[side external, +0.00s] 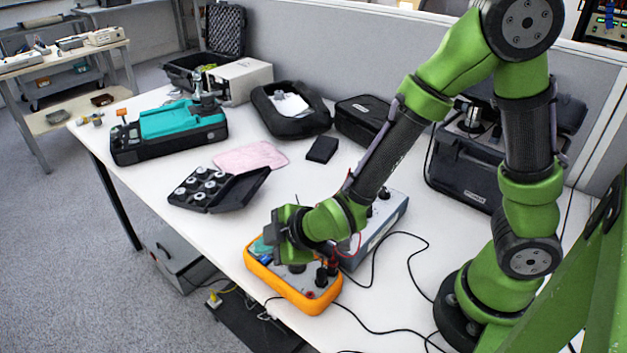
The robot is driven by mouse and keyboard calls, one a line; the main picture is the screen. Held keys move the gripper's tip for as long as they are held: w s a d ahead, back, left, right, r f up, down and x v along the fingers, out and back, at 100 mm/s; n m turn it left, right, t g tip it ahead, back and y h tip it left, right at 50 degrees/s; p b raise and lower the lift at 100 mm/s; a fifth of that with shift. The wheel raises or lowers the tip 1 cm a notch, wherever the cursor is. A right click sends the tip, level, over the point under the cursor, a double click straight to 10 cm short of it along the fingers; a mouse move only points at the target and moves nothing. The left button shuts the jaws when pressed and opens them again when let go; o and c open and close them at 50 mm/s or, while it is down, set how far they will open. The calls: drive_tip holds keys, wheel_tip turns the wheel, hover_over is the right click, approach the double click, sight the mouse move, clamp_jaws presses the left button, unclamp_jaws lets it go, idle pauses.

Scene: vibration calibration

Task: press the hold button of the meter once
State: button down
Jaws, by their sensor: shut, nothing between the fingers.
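The meter (314,303) has an orange case and a grey face with a dial and dark plugs. It lies on the white table near the front edge. My gripper (282,256) is shut and empty, low over the upper left part of the meter, by its bluish screen area. The fingertips are small and dark here, and I cannot tell whether they touch the face. The hold button cannot be made out; the gripper and wrist cover part of the face.
A grey box (385,219) stands right behind the meter, partly behind my arm. Black cables (374,262) run across the table to the right. An open black case of weights (213,190), a pink cloth (250,157) and a teal device (170,125) lie farther left and back.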

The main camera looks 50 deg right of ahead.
drive_tip(key=shift+f, duration=0.2)
idle(0.6)
drive_tip(key=shift+f, duration=0.25)
drive_tip(key=shift+f, duration=0.4)
idle(0.5)
idle(0.4)
drive_tip(key=shift+r, duration=0.8)
drive_tip(key=shift+r, duration=0.1)
wheel_tip(320, 180, up, 5)
drive_tip(key=shift+f, duration=0.1)
idle(0.6)
